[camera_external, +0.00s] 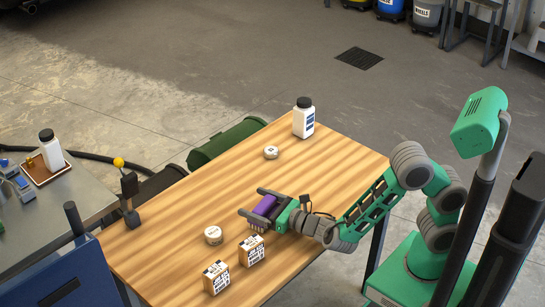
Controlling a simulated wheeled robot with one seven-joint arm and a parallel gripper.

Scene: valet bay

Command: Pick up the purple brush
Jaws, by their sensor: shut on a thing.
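The purple brush (265,206) is on the wooden table (185,210), near its middle right. Its purple body shows between the two dark fingers of my gripper (257,206). My gripper is shut on the brush, reaching in from the right, low over the tabletop. Pale bristles show at the brush's lower left side. Part of the brush is hidden by the fingers, and I cannot tell whether it still touches the table.
Another tin (271,153) and a white bottle (304,119) are at the back. A dark stand with a yellow knob (128,195) is at the left edge.

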